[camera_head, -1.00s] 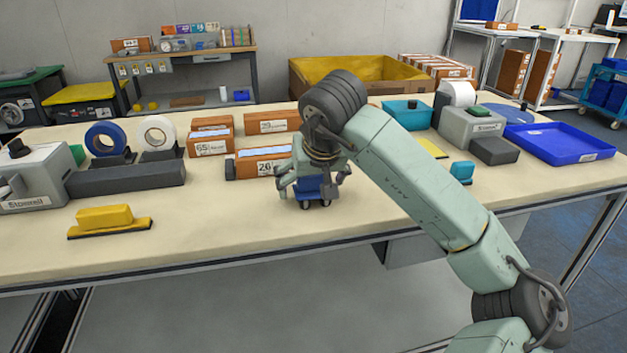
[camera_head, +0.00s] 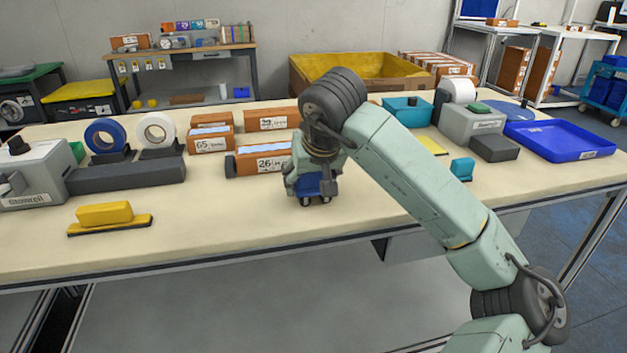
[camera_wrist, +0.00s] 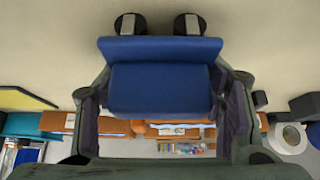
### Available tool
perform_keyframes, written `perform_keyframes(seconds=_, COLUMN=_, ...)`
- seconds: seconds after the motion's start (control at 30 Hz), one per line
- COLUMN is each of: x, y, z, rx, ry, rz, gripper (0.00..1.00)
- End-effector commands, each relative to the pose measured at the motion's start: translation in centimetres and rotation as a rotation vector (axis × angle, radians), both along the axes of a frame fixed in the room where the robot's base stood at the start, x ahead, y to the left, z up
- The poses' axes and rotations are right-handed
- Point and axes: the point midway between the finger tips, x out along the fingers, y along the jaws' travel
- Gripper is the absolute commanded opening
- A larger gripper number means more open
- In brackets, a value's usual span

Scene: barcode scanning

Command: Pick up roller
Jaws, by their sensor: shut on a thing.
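The roller (camera_head: 314,188) is a blue block with small dark wheels under it. It is at the middle of the table, close in front of an orange box. In the wrist view the roller (camera_wrist: 165,75) fills the centre, its two dark wheels with pale hubs at the top. My gripper (camera_head: 313,182) comes down over it from above, with its fingers closed on its two sides. The fingers also show at left and right in the wrist view (camera_wrist: 162,92). The wheels appear to be at the tabletop; I cannot tell whether they touch it.
Orange boxes (camera_head: 210,143) stand behind my gripper. A long dark grey block (camera_head: 125,178) and a yellow block with a dark base (camera_head: 106,216) are to the left. A small teal object (camera_head: 462,169) and a blue tray (camera_head: 560,141) are to the right. The table front is clear.

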Motion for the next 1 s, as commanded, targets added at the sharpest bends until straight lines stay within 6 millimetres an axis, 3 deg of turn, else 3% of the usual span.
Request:
perform_keyframes(seconds=0.1, x=0.0, y=0.0, z=0.0, rx=0.000, ry=-0.001, rz=0.000, gripper=0.29)
perform_keyframes(seconds=0.47, x=0.0, y=0.0, z=0.5, rx=-0.001, ry=-0.001, rz=-0.001, gripper=0.29)
perform_keyframes(seconds=0.77, x=0.1, y=0.0, z=3.7, rx=-0.002, ry=-0.005, rz=-0.002, gripper=0.29)
perform_keyframes(seconds=1.0, x=-5.7, y=0.0, z=3.8, rx=-0.004, ry=-0.006, rz=0.000, gripper=0.29)
